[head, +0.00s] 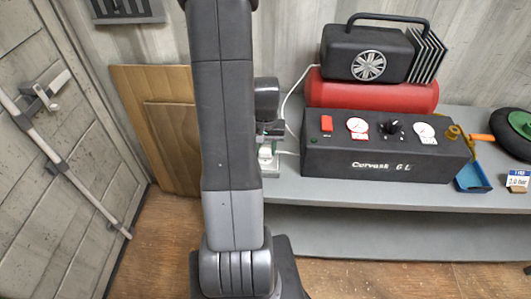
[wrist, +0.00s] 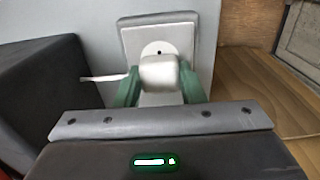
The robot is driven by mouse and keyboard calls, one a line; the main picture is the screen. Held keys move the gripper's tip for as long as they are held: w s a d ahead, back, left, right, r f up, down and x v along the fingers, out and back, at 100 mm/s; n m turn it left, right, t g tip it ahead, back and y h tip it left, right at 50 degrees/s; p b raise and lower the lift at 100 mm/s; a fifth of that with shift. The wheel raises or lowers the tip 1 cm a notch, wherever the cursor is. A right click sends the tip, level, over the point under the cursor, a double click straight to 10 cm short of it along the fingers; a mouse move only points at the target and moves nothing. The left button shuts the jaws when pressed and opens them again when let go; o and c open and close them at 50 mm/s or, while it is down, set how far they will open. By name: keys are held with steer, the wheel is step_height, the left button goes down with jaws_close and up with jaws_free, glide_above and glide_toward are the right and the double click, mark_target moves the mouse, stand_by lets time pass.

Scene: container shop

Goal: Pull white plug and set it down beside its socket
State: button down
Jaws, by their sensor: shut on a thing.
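The white plug (wrist: 160,72) is between the two green fingers of my gripper (wrist: 158,88) in the wrist view, and the fingers are shut on it. The white socket (wrist: 184,38) with its grey surround is right behind the plug. Its round face and a dark hole show just above the plug. I cannot tell whether the plug's pins are in the socket or clear of it. A white cord (wrist: 100,78) runs left from the plug. In the head view my gripper (head: 268,147) is at the bench's left end, largely hidden by my arm.
A black control box (head: 385,165) stands on the grey bench (head: 370,195) to the right of my gripper. Behind it are a red tank (head: 345,95) and a black machine (head: 365,45). A blue scoop (head: 473,177) lies farther right. Wooden boards (head: 150,115) lean at the left.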

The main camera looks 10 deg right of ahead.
mark_target(265, 148)
steer(key=shift+r+p, duration=1.4)
steer(key=shift+r, duration=0.7)
